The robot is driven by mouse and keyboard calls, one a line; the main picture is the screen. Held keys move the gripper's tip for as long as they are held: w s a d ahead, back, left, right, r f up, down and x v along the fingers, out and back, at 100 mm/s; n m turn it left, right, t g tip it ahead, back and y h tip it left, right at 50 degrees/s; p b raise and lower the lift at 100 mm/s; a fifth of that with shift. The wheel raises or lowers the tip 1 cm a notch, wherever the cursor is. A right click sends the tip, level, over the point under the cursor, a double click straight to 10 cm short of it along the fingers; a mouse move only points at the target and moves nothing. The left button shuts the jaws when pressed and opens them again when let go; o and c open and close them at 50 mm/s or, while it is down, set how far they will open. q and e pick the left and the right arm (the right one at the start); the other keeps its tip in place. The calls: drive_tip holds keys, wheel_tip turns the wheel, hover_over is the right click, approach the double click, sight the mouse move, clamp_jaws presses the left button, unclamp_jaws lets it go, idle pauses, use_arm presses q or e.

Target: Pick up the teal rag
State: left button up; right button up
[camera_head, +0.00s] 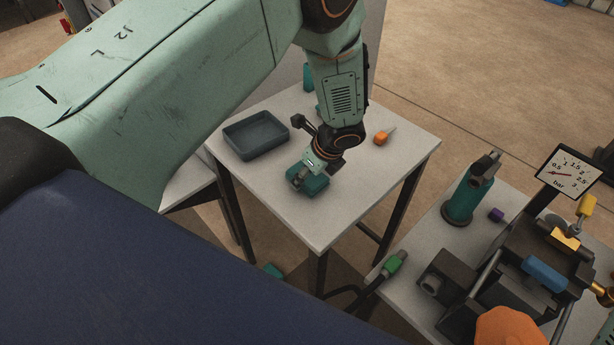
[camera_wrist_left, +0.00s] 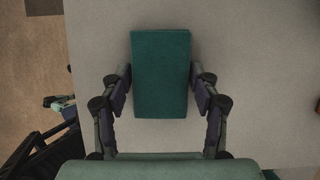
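The teal rag (camera_head: 312,187) is a folded, block-like piece lying on the small grey table, under my left gripper (camera_head: 305,174). In the left wrist view the rag (camera_wrist_left: 161,75) lies lengthwise between the two fingers of my left gripper (camera_wrist_left: 161,76). One finger stands at each long side, spread about as wide as the rag. The fingertips are very close to its edges; I cannot tell whether they touch. In the head view the gripper hides part of the rag. My right gripper is not in view.
A dark tray (camera_head: 256,136) stands left of the rag on the table (camera_head: 350,205). Another table holds a teal bottle (camera_head: 468,192), a pressure gauge (camera_head: 568,172) and a dark press (camera_head: 540,255). The table's front right is clear.

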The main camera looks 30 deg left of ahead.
use_arm(q)
drive_tip(key=c, duration=0.5)
drive_tip(key=shift+r, duration=0.2)
wheel_tip(320, 180, up, 10)
drive_tip(key=shift+r+p, duration=0.1)
drive_tip(key=shift+p, duration=0.65)
drive_tip(key=o, duration=0.5)
drive_tip(key=c, duration=0.6)
drive_tip(key=shift+c, duration=0.2)
